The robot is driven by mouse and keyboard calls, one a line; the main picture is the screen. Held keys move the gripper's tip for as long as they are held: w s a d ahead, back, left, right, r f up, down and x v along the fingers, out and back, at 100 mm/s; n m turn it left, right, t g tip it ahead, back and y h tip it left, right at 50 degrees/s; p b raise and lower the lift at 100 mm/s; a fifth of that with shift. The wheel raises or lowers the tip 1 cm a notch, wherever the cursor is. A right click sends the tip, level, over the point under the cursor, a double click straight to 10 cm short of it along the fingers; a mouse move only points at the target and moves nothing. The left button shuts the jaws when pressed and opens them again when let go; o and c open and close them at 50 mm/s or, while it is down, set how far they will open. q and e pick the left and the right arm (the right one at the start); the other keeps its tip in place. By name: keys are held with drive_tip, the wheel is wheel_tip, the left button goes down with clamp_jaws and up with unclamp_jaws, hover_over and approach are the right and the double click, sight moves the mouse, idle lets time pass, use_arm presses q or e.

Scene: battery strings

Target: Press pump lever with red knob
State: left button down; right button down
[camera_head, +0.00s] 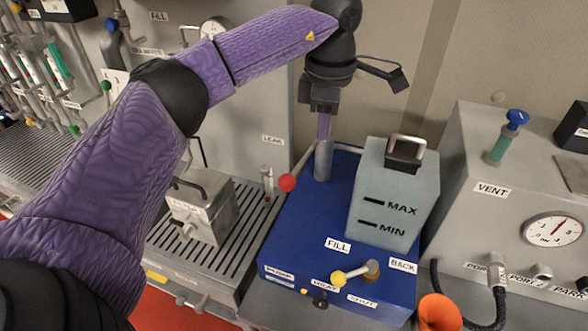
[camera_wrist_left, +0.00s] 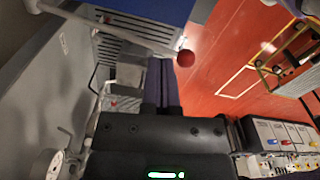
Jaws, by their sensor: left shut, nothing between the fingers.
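The red knob (camera_head: 287,182) sits at the end of a thin pale lever on the pump, to the left of the upright grey pump cylinder (camera_head: 323,160) on the blue box (camera_head: 300,225). In the left wrist view the red knob (camera_wrist_left: 186,58) is just beyond and right of the fingertips, at the end of the pale lever rod (camera_wrist_left: 110,27). My left gripper (camera_head: 324,130) is shut and empty, its purple fingers pointing down in front of the top of the cylinder. The fingers (camera_wrist_left: 161,82) also show in the left wrist view. Whether they touch the lever I cannot tell. My right gripper is out of view.
A grey tank (camera_head: 392,180) marked MAX and MIN stands on the blue box. A slotted tray holds a small metal box (camera_head: 200,210) at left. A grey gauge unit (camera_head: 480,215) stands at right.

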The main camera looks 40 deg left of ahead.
use_arm(q)
drive_tip(key=s+a+r+m+t+b, duration=0.5)
drive_tip(key=s+m+b, duration=0.3)
drive_tip(key=m, duration=1)
drive_tip(key=shift+s+a+m+t+h, duration=0.15)
drive_tip(key=shift+m+t+h, duration=0.15)
drive_tip(key=shift+t, duration=0.6)
drive_tip(key=shift+r, duration=0.1)
drive_tip(key=b, duration=0.3)
hover_over(297, 166)
drive_tip(key=s+a, duration=0.1)
wheel_tip(297, 166, down, 9)
drive_tip(key=f, duration=0.2)
drive_tip(key=s+d+f, duration=0.1)
drive_tip(key=shift+f+b, duration=0.1)
drive_tip(key=shift+b, duration=0.25)
